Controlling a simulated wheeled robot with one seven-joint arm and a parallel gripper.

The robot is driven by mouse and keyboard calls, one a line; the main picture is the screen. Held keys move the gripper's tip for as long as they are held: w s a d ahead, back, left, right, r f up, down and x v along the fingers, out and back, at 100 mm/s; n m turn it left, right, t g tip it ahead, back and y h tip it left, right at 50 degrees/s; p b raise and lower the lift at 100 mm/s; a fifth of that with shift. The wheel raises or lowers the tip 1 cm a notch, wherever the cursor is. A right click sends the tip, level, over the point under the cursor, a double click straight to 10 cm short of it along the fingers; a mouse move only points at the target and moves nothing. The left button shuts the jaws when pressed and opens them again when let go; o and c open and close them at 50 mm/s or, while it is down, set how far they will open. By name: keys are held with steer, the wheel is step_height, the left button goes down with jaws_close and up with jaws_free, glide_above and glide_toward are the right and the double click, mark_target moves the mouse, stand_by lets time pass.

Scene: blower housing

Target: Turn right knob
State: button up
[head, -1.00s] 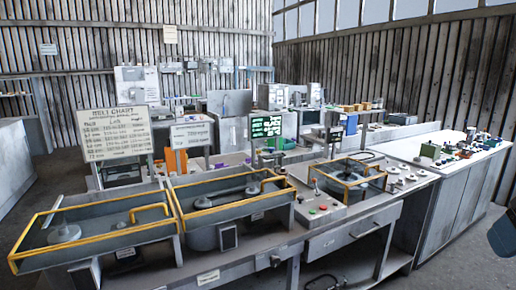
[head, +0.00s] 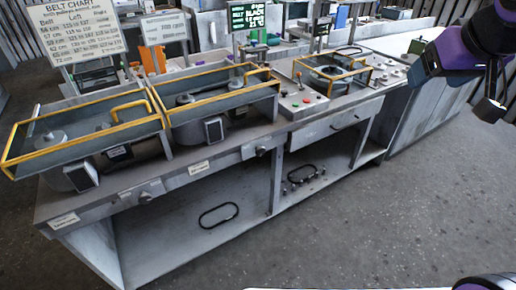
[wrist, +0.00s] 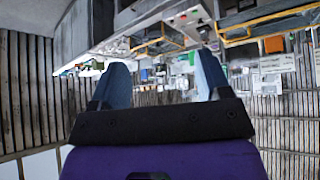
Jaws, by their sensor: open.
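Two dark knobs sit on the front rail of the grey bench (head: 170,178) in the head view. The right knob (head: 262,151) is below the right covered trough, and the left knob (head: 147,196) is below the left one. Small pale labels are beside them. My gripper (wrist: 162,82) is open and empty in the wrist view, with two bluish fingers spread apart. The wrist view is upside down, with the bench at its top. My purple arm is at the right of the head view, well away from both knobs. I cannot make out the knobs' settings.
Two yellow-railed troughs (head: 213,98) stand on the bench, with a button panel (head: 303,100) to their right. A belt chart sign (head: 76,30) and a green-lettered screen (head: 248,16) stand behind. Black belts (head: 219,214) lie on the lower shelf. The floor in front is clear.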

steer(key=w+a+f+n+t+y, duration=0.1)
steer(key=w+a+f, duration=0.25)
steer(key=w, duration=0.45)
steer(key=w+a+f+n+t+y, duration=0.1)
steer(key=w+a+f, duration=0.2)
steer(key=w+f, duration=0.3)
steer(key=w+a+f+n+t+y, duration=0.1)
steer(key=w+a+f+t, duration=0.15)
steer(key=w, duration=0.65)
steer(key=n+t+y, duration=0.2)
steer(key=y, duration=0.2)
glide_toward(261, 152)
steer(key=w+d+r, duration=0.5)
steer(key=w+r, duration=0.1)
steer(key=r, duration=0.5)
steer(key=s+a+f+t+y, duration=0.1)
steer(key=s+a+f, duration=0.15)
steer(key=f, duration=0.45)
steer(key=s+a+f+y, duration=0.1)
steer(key=s+f+y, duration=0.1)
steer(key=s+f, duration=0.3)
steer(key=shift+n, duration=0.3)
steer(key=x, duration=0.4)
steer(key=f+x, duration=0.1)
steer(key=x, duration=0.7)
steer(key=shift+w+d+f, duration=0.2)
steer(key=shift+w+d, duration=0.05)
steer(key=shift+d, duration=0.2)
steer(key=shift+c, duration=0.5)
